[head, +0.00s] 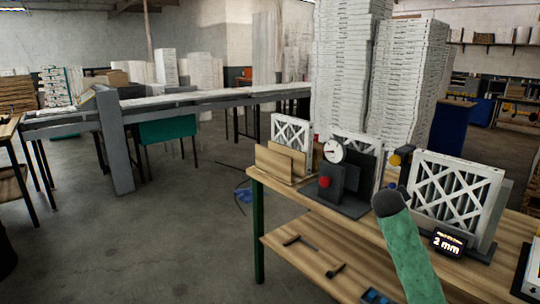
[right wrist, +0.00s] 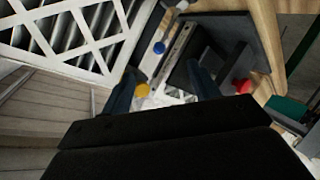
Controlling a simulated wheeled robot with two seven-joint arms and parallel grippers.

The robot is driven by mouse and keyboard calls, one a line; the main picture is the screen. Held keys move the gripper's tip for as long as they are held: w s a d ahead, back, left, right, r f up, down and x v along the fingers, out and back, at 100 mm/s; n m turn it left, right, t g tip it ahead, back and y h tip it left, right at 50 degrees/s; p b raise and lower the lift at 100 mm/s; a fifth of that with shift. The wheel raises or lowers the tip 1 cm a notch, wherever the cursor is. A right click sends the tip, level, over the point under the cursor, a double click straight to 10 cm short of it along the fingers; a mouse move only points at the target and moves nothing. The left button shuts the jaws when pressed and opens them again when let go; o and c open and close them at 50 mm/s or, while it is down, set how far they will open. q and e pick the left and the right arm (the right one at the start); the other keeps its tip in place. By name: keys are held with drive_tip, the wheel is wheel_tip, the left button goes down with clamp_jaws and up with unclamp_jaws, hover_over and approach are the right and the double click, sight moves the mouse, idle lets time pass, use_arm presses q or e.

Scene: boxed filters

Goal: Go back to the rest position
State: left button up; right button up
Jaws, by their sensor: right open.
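My right arm, in a green sleeve, comes up from the bottom right in the head view. Its gripper (head: 391,196) is dark and small there, in front of the bench between the dial gauge stand (head: 350,205) and the large white-framed filter (head: 453,190). In the right wrist view my right gripper (right wrist: 165,88) has its two dark fingers apart, with the gauge fixture (right wrist: 225,40) showing beyond them. I see nothing held between them. The white lattice filter (right wrist: 72,32) is at upper left in that view. My left gripper is not in view.
The wooden bench (head: 300,207) also carries a filter (head: 292,131) behind wooden boards and a display (head: 448,243) reading "2 mm". Tools lie on its lower shelf (head: 305,262). Tall white stacks (head: 408,75) stand behind. Open floor (head: 185,235) lies left of the bench.

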drive_tip(key=s+a+f+g+y, duration=0.1)
drive_tip(key=s+a+f+y, duration=0.1)
drive_tip(key=s+a+f, duration=0.65)
drive_tip(key=s+a+f+g+y, duration=0.25)
drive_tip(key=s+f, duration=0.35)
drive_tip(key=f, duration=0.6)
drive_tip(key=s+a+f+g+y, duration=0.1)
drive_tip(key=s+a+f+y, duration=0.1)
drive_tip(key=s+a+f, duration=0.7)
drive_tip(key=s+a+f+g, duration=0.1)
drive_tip(key=s+f+g, duration=0.1)
drive_tip(key=s+f, duration=0.6)
drive_tip(key=s+a+f+g+y, duration=0.1)
drive_tip(key=s+a+f+g, duration=0.1)
drive_tip(key=s+f, duration=0.6)
drive_tip(key=s+a+f+g, duration=0.1)
drive_tip(key=s+f, duration=0.7)
drive_tip(key=s, duration=1)
drive_tip(key=shift+a+f+m+g, duration=0.15)
drive_tip(key=shift+a+m+g, duration=0.2)
drive_tip(key=shift+g, duration=0.3)
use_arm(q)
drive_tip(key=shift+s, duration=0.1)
